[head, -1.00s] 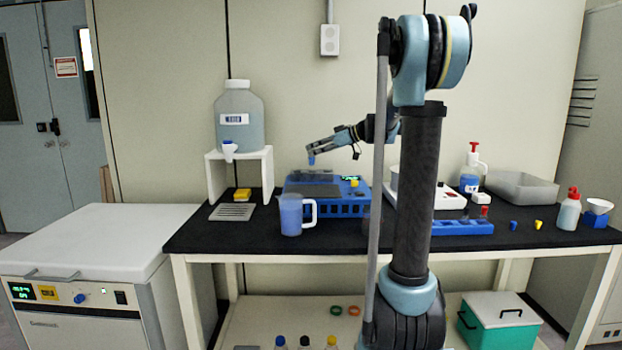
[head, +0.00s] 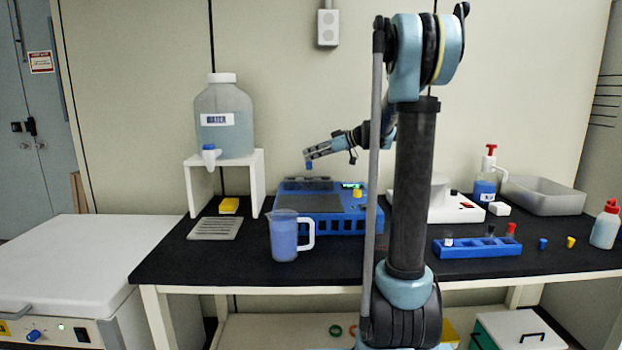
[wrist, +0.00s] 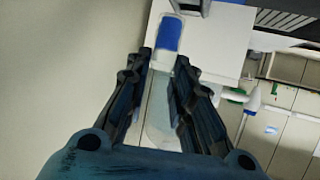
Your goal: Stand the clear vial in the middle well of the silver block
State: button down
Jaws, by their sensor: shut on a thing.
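My gripper (head: 310,155) is up in the air above the back left part of the blue machine (head: 300,204). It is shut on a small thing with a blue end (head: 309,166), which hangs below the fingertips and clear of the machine. In the wrist view, a pale see-through body shows between the fingers of my gripper (wrist: 160,65), with the blue end (wrist: 168,35) beyond the tips; it looks like the clear vial. A grey block (head: 306,184) sits on top of the machine, probably the silver block. Its wells are too small to make out.
A blue measuring jug (head: 284,238) stands in front of the machine. A water carboy (head: 223,120) sits on a white stand (head: 198,185) to the left. A blue rack (head: 478,247) with several vials stands right of my arm, near loose blue (head: 543,244) and yellow (head: 571,242) stoppers.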

jog(key=shift+s+a+f, duration=0.1)
jog(key=shift+a+f, duration=0.05)
jog(key=shift+f, duration=3.3)
jog(key=c, duration=1.4)
grip_release()
jog(key=v, duration=1.2)
